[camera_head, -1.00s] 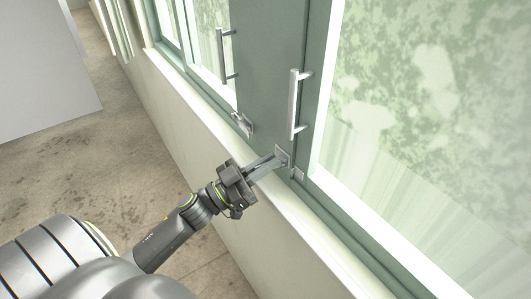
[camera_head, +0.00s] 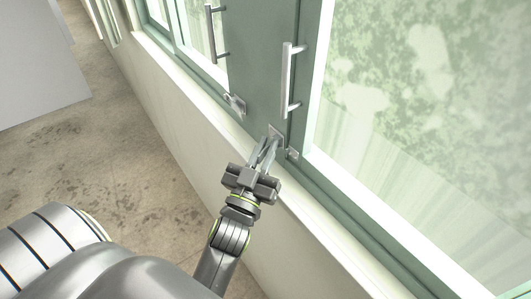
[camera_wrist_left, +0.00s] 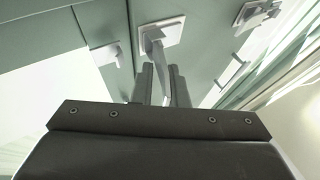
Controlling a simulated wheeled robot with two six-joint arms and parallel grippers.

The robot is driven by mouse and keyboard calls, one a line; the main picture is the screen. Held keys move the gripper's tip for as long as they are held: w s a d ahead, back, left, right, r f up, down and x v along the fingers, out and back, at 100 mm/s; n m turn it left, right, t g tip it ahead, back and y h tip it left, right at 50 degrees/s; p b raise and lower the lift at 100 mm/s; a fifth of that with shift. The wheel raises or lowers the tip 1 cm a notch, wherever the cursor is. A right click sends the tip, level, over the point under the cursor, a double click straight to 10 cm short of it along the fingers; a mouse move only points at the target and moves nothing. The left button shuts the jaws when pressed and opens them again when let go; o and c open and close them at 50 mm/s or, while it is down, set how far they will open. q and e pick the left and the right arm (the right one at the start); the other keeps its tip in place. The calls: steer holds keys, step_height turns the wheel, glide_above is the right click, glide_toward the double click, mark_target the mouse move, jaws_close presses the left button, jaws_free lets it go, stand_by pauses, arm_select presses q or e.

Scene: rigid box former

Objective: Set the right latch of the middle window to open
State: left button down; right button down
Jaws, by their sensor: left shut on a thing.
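The latch (camera_head: 275,132) has a square pale plate on the green window frame, low and left of the right-hand bar handle. In the left wrist view its plate (camera_wrist_left: 163,30) is at the top, with a lever (camera_wrist_left: 153,50) pointing down from it between my fingers. My left gripper (camera_head: 267,147) is shut on this lever, coming from below; it also shows in the left wrist view (camera_wrist_left: 161,80). The fingers hide the lever's end. A small metal catch (camera_head: 292,153) sits to the right of the latch. My right gripper is in neither view.
Another latch (camera_head: 235,103) sits further left, also seen in the left wrist view (camera_wrist_left: 256,15). Two bar handles (camera_head: 289,80) (camera_head: 213,35) stand out above the latches. A pale sill (camera_head: 322,226) runs below the windows. Open floor (camera_head: 130,165) lies to the left.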

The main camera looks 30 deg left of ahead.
arm_select(q)
steer(key=shift+f+n+y+b, duration=0.2)
steer(key=shift+n+y+b, duration=0.1)
steer(key=shift+y, duration=0.2)
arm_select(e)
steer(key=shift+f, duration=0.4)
arm_select(q)
steer(key=shift+f, duration=0.15)
steer(key=c, duration=1.6)
jaws_free()
steer(key=shift+d, duration=0.1)
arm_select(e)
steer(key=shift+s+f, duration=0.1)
